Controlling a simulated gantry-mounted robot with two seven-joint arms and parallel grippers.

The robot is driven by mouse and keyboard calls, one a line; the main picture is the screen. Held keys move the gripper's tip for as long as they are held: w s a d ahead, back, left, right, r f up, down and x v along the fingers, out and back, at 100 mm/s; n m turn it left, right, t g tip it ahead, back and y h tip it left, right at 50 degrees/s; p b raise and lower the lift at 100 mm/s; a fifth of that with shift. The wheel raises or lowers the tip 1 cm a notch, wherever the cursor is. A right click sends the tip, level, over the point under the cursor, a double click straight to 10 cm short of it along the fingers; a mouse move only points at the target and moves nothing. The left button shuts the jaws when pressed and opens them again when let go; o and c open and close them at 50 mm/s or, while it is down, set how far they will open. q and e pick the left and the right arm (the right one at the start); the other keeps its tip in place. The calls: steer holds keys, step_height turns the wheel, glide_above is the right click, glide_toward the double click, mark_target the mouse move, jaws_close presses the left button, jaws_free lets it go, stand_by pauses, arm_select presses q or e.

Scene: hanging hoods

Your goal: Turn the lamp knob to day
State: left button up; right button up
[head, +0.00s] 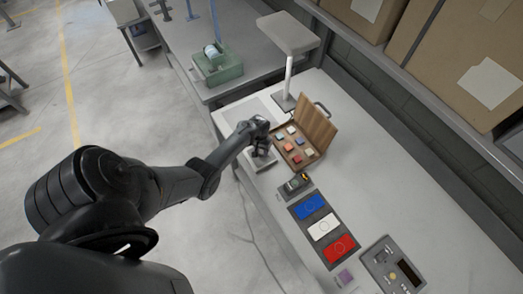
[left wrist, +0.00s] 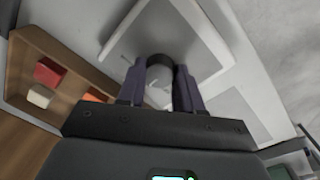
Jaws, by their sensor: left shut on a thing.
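My left gripper (head: 262,148) reaches down over a small light grey box (head: 264,164) on the bench. In the left wrist view, its two fingers (left wrist: 160,82) are shut on the dark round lamp knob (left wrist: 160,62). The knob sits on the pale raised face of the box (left wrist: 201,50). In the head view the gripper hides the knob. Which way the knob points and any day marking cannot be read. The hood lamp, with a flat grey head (head: 288,34) on a white post (head: 288,76), stands behind the box. My right gripper is not in view.
An open wooden case (head: 317,128) with several coloured blocks stands close right of the gripper. A small dark device (head: 295,186), a panel with blue, white and red pads (head: 323,228) and a keypad box (head: 391,266) lie nearer. A green box (head: 218,69) stands on the farther table.

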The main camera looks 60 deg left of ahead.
mark_target(261, 151)
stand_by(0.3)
arm_select(q)
steer(key=o, duration=1)
steer(key=shift+o, duration=0.2)
steer(key=shift+r, duration=0.1)
step_height(261, 151, up, 11)
steer(key=p, duration=0.1)
steer(key=shift+s+a+f+p, duration=0.15)
steer(key=shift+a+f+p, duration=0.05)
steer(key=shift+a+p, duration=0.1)
